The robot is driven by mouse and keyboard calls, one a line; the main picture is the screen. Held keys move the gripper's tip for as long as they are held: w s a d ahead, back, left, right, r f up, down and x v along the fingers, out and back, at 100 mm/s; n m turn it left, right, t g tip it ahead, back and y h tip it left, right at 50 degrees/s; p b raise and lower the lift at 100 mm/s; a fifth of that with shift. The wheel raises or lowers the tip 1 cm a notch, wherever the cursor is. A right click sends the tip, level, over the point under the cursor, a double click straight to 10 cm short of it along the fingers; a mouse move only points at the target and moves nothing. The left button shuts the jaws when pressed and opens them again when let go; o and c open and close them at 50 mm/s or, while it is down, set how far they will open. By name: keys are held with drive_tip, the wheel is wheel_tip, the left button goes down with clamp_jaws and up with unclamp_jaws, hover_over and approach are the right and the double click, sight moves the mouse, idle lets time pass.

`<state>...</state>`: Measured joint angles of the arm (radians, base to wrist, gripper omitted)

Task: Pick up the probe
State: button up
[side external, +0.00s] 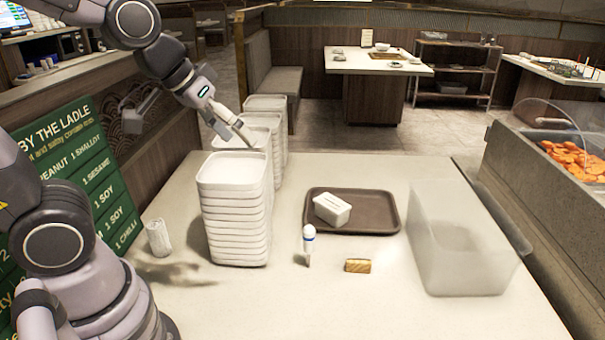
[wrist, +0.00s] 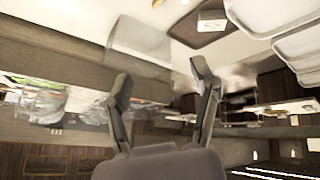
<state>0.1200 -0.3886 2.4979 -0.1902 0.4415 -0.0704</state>
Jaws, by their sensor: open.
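The probe (side external: 309,243), a small white upright piece with a blue band and a narrow lower end, stands on the pale counter just in front of the brown tray. My gripper (side external: 243,135) is high over the stacked white containers, up and to the left of the probe and well apart from it. In the wrist view, my gripper's two fingers (wrist: 162,80) are spread with nothing between them. I cannot make out the probe clearly in the wrist view.
Tall stacks of white containers (side external: 236,210) stand left of the probe. The brown tray (side external: 375,220) holds a white box (side external: 332,209). A small tan block (side external: 357,266) lies right of the probe. A translucent bin (side external: 458,250) stands farther right. The front counter is clear.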

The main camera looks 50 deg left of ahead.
drive_tip(key=w+d+f+n, duration=0.2)
drive_tip(key=w+d+f, duration=0.1)
drive_tip(key=w+f, duration=0.35)
drive_tip(key=n+t+y, duration=0.3)
drive_tip(key=y, duration=0.1)
approach(307, 232)
drive_tip(key=w+d+r, duration=0.3)
drive_tip(key=w, duration=0.1)
drive_tip(key=f+y, duration=0.1)
drive_tip(key=f, duration=0.1)
drive_tip(key=s+a+f+t+y, duration=0.1)
drive_tip(key=f, duration=0.1)
drive_tip(key=a+f+m+t+y, duration=0.1)
drive_tip(key=f, duration=0.2)
drive_tip(key=shift+s+a+f+y, duration=0.1)
drive_tip(key=shift+s+a+y, duration=0.05)
drive_tip(key=shift+s+y, duration=0.15)
drive_tip(key=shift+w+a+f, duration=0.15)
drive_tip(key=shift+t, duration=0.3)
drive_tip(key=x, duration=0.7)
drive_tip(key=shift+c, duration=0.3)
